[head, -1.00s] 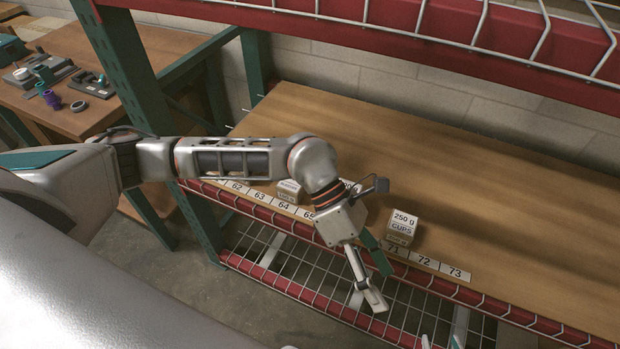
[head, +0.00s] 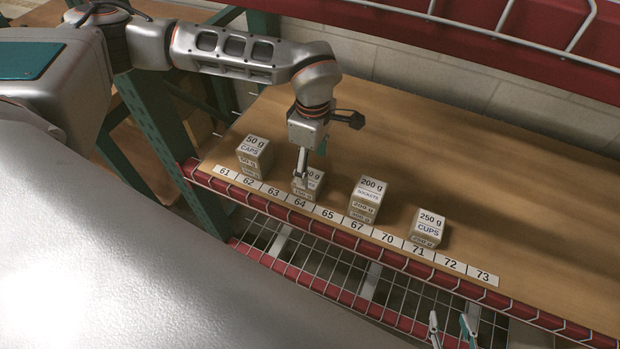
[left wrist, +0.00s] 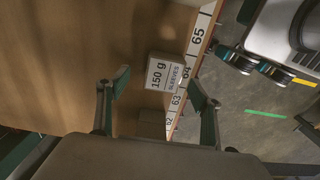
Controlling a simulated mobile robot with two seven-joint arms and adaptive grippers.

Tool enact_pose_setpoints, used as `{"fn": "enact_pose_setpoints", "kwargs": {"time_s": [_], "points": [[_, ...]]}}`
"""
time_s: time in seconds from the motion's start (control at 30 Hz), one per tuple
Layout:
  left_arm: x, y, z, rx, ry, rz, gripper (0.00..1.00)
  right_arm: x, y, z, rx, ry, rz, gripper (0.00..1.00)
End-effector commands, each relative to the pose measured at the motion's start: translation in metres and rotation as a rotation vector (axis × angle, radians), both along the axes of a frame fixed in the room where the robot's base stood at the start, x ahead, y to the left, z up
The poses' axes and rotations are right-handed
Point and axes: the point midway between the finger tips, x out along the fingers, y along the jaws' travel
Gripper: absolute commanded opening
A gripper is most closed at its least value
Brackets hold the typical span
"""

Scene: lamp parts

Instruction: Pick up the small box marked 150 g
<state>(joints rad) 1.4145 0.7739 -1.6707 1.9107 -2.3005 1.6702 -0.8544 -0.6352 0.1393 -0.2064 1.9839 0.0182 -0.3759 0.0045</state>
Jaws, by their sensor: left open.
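The small box marked 150 g (head: 309,187) stands on the wooden shelf behind the labels 63 and 64, partly covered by my left gripper (head: 309,168). In the left wrist view the box (left wrist: 164,72) shows its "150 g" and "SLEEVES" print. There it appears between the two spread fingers of my left gripper (left wrist: 159,83). The gripper is open and nothing is held; I cannot tell whether a finger touches the box. My right gripper (head: 452,322) shows at the bottom edge of the head view, fingers apart and empty, in front of the shelf.
Boxes marked 50 g (head: 254,155), 200 g (head: 366,198) and 250 g (head: 427,228) stand along the same shelf edge. A number strip (head: 355,226) and red beam (head: 335,237) run along the front. A red upper beam with wire (head: 450,35) is overhead. The shelf behind the boxes is clear.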

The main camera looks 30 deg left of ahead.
Motion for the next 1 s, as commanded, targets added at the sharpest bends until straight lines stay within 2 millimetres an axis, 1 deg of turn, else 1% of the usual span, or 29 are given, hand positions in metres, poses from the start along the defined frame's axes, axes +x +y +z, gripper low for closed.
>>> {"fn": "enact_pose_setpoints", "kwargs": {"time_s": [0.03,0.13,0.23,0.37,0.4,0.5,0.73,0.77,0.8,0.87,0.9,0.93,1.0], "points": [[-0.001,0.000,-0.007,0.000,0.003,0.000,0.65,-0.005,0.000,-0.004,-0.001,0.010,0.000,0.40],[-0.002,0.001,-0.012,-0.001,0.002,0.001,0.65,-0.010,0.000,-0.007,-0.003,0.019,0.002,0.40],[-0.005,0.002,-0.021,0.000,0.003,0.001,0.65,-0.010,0.000,-0.008,-0.003,0.019,0.002,0.40],[-0.010,0.005,-0.040,0.000,0.005,0.002,0.65,-0.008,-0.001,-0.008,-0.004,0.017,0.002,0.40],[-0.009,0.005,-0.047,0.000,0.004,0.001,0.65,-0.008,0.000,-0.009,-0.005,0.017,0.002,0.40],[-0.009,0.004,-0.058,-0.001,0.003,0.000,0.65,-0.006,-0.001,-0.008,-0.006,0.012,0.003,0.40],[-0.008,0.004,-0.059,-0.002,0.001,0.001,0.65,-0.001,0.000,-0.003,-0.005,0.001,0.003,0.40],[-0.008,0.004,-0.059,-0.002,0.001,0.001,0.63,-0.001,0.000,-0.002,-0.006,0.000,0.002,0.40],[-0.008,0.004,-0.059,-0.002,0.001,0.001,0.52,-0.001,0.000,-0.002,-0.006,0.000,0.002,0.40],[-0.008,0.004,-0.059,-0.002,0.001,0.001,0.37,-0.001,0.000,-0.002,-0.006,0.000,0.002,0.40],[-0.008,0.004,-0.059,-0.002,0.001,0.001,0.26,-0.001,0.000,-0.002,-0.006,0.000,0.002,0.40],[-0.008,0.004,-0.059,-0.002,0.001,0.001,0.21,-0.001,-0.001,-0.002,-0.006,0.000,0.002,0.40],[-0.008,0.004,-0.059,-0.002,0.001,0.001,0.21,-0.001,-0.001,-0.002,-0.006,0.000,0.002,0.40]]}}
